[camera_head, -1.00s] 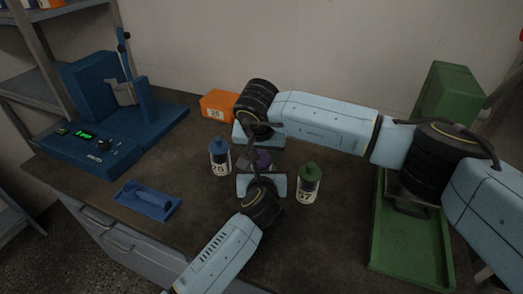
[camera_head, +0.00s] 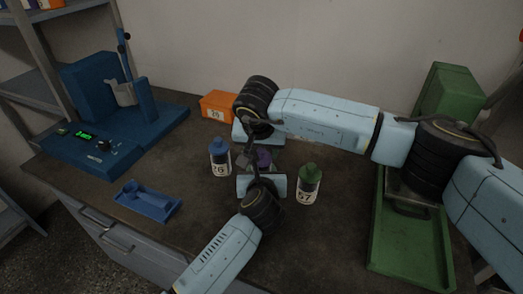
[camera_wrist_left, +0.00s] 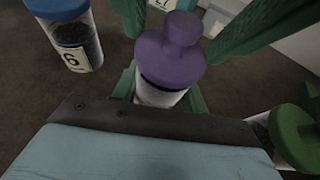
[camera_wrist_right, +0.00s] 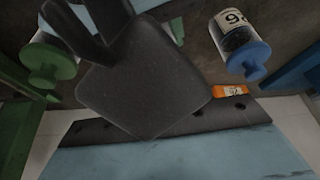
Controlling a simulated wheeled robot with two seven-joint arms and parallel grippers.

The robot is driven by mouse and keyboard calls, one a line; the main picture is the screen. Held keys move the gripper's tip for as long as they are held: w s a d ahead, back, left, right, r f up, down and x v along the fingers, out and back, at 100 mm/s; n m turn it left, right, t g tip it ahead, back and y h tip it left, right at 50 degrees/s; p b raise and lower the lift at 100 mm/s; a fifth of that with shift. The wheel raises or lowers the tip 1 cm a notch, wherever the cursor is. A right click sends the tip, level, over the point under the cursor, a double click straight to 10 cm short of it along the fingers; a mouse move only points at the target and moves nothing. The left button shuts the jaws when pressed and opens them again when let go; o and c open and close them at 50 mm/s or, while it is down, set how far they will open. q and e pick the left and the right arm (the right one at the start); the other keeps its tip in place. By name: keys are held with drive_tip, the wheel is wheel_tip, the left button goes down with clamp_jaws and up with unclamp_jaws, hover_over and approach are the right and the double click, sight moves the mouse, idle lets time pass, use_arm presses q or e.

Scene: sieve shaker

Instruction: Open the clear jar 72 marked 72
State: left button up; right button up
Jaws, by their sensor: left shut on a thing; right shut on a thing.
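The clear jar with a purple lid (camera_head: 264,157) stands between my two grippers in the head view, partly covered; its number is not readable. In the left wrist view its knobbed purple lid (camera_wrist_left: 170,50) sits over the clear body (camera_wrist_left: 158,95). My left gripper (camera_head: 261,172) is shut around the body from the near side. My right gripper (camera_head: 257,150) comes from the far side and is shut at the lid; its contact is partly hidden. I cannot tell whether lid and body are apart. The right wrist view does not show the jar, behind a dark block.
A blue-lidded jar (camera_head: 220,158) stands close left and a green-lidded jar (camera_head: 309,184) close right. An orange box (camera_head: 218,106) is behind. A blue machine (camera_head: 95,125) and blue tray (camera_head: 147,201) are left; a green tray (camera_head: 410,262) is right.

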drive_tip(key=shift+r, duration=0.85)
drive_tip(key=shift+r, duration=2)
use_arm(q)
drive_tip(key=o, duration=1.5)
